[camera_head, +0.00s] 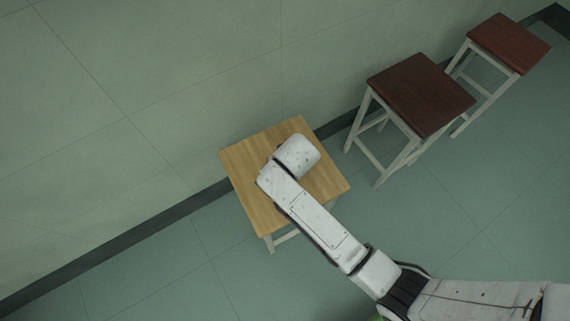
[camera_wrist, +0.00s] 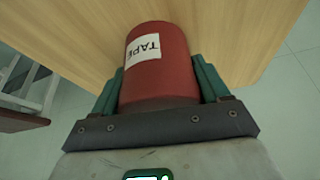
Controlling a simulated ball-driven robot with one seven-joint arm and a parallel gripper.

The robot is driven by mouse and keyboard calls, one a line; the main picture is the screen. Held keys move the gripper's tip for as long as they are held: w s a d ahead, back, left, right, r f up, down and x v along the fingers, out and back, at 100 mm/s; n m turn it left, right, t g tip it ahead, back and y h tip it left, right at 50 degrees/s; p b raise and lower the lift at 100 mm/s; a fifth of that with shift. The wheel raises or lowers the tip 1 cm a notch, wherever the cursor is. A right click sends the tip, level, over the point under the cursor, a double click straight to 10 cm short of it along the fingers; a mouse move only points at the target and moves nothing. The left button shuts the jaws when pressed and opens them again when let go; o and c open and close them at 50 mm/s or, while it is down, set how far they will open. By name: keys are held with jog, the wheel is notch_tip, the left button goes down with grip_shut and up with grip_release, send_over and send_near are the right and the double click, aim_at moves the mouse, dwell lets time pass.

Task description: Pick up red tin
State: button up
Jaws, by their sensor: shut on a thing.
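The red tin (camera_wrist: 158,80) fills the middle of the wrist view, a red cylinder with a white label reading "TAPE". My gripper (camera_wrist: 162,82) has its two green fingers on either side of the tin and is shut on it. The light wooden stool top (camera_wrist: 240,30) lies behind the tin in that view; I cannot tell whether the tin touches it. In the head view the stool (camera_head: 245,165) stands by the wall with my arm over it. The arm hides the gripper and the tin there.
Two stools with dark red-brown seats, one nearer (camera_head: 420,92) and one farther (camera_head: 508,42), stand to the right along the wall (camera_head: 120,90). The green tiled floor (camera_head: 480,210) is open in front of the stools.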

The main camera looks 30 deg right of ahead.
jog(key=c, duration=0.4)
jog(key=shift+c, duration=0.3)
jog(key=shift+r, duration=0.15)
